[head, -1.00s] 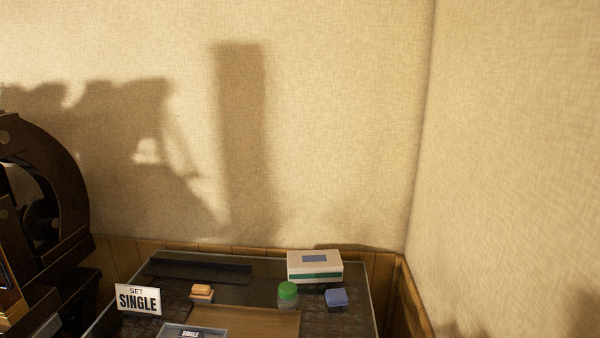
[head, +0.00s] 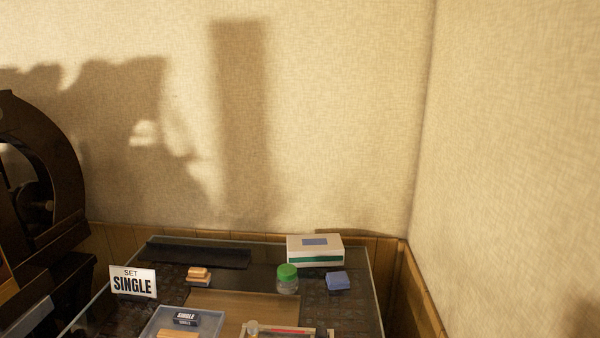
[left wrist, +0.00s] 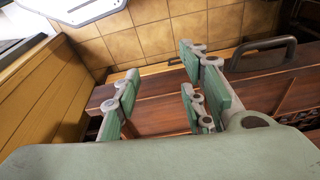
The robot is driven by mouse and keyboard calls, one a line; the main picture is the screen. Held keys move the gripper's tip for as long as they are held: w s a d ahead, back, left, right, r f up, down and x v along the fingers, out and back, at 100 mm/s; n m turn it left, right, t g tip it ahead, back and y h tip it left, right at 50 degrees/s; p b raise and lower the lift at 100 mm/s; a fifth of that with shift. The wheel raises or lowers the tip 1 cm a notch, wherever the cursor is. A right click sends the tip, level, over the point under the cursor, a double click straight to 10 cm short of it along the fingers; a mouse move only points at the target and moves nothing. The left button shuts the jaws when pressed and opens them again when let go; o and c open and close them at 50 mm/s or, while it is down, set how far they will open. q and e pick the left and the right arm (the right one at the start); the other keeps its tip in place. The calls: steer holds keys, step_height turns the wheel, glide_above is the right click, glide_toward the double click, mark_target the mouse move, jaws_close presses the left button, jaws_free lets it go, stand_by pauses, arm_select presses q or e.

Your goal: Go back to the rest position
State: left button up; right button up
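My left gripper (left wrist: 160,95) shows in the left wrist view. Its green-padded fingers are spread wide apart with nothing between them. Behind them are a reddish-brown wooden surface (left wrist: 160,120) and a tiled floor or wall. Neither gripper appears in the head view, so my right gripper is out of sight.
In the head view, a glass-edged table holds a "SET SINGLE" sign (head: 133,282), a blue-grey tray (head: 155,325), a green-lidded jar (head: 287,279), a white box (head: 315,250) and a blue block (head: 336,281). A dark machine (head: 60,190) stands at left. Walls close off the back and right.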

arm_select(q)
steer(key=s+a+f+b, duration=0.1)
steer(key=s+f+b, duration=0.2)
steer(key=s+f, duration=0.5)
steer(key=s+a+f+g+b, duration=0.1)
steer(key=s+a+f+b, duration=0.1)
steer(key=s+f, duration=0.7)
step_height(320, 180, down, 7)
steer(key=shift+b, duration=0.6)
